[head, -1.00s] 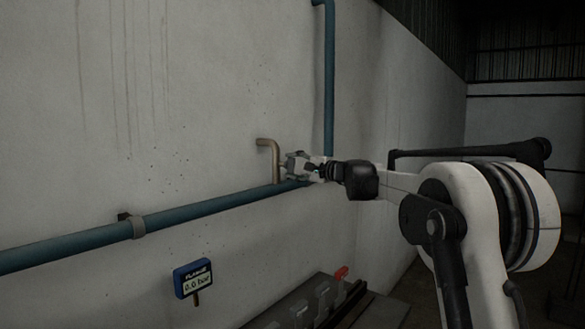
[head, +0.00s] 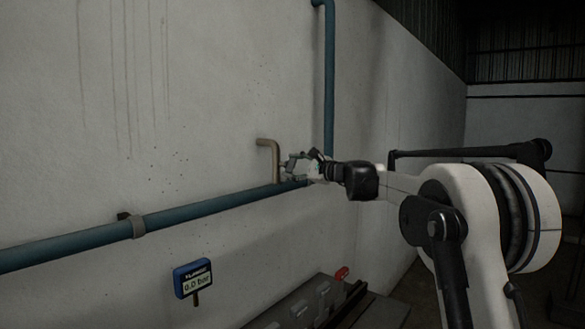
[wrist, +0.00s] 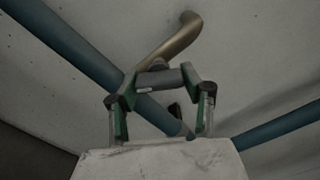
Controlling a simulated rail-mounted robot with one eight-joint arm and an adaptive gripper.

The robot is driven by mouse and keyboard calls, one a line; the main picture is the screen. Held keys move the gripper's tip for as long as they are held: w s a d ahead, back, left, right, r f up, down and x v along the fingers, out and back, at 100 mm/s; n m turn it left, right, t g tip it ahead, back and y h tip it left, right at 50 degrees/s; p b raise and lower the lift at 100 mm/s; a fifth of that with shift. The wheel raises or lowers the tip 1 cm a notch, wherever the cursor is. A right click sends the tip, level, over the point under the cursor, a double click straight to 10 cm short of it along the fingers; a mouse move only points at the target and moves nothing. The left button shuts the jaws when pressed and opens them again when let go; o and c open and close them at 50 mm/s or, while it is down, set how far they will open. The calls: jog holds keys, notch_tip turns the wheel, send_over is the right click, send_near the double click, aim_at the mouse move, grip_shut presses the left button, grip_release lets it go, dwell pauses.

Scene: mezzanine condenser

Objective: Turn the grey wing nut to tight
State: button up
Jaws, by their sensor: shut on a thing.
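In the wrist view my gripper (wrist: 161,80) has a green-and-grey finger at each side, with their tips closed against the ends of a short grey bar, which I take to be the wing nut (wrist: 159,77). It sits in front of a brownish bent pipe stub (wrist: 178,38). In the head view my gripper (head: 290,166) is at the wall, just right of the bent stub (head: 275,160) and above the blue pipe. The nut is too small and covered to make out there. How tight it is cannot be seen.
A blue pipe (head: 200,209) runs along the wall below the gripper, and a vertical blue pipe (head: 329,80) stands close behind it. A blue gauge display (head: 193,279) reads 0.0 bar. A dark bench (head: 322,290) with grey blocks and a red part (head: 342,273) is below.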

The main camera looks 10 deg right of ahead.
jog(key=o, duration=1.2)
jog(key=shift+c, duration=0.2)
jog(key=v, duration=1.2)
jog(key=shift+s+a, duration=0.1)
jog(key=s+a+f+n+g+h+b, duration=0.1)
jog(key=s+a+f+n+g+h, duration=0.4)
jog(key=s, duration=0.8)
jog(key=s+a+f+n+b, duration=0.1)
jog(key=s+a+f+n, duration=0.2)
jog(key=s+a+f, duration=0.7)
jog(key=s+d+f+n+h, duration=0.2)
jog(key=s+f, duration=0.3)
jog(key=s, duration=0.4)
jog(key=s+d+f+n+g+h+b, duration=0.1)
jog(key=s+d+f+n+h, duration=0.1)
jog(key=s+f, duration=0.4)
jog(key=s+d+f+n+h, duration=0.2)
jog(key=s+d+f+n, duration=0.1)
jog(key=s, duration=0.9)
notch_tip(320, 180, down, 3)
jog(key=shift+r+n+g, duration=0.2)
jog(key=shift+n+g, duration=0.2)
jog(key=shift+n, duration=0.3)
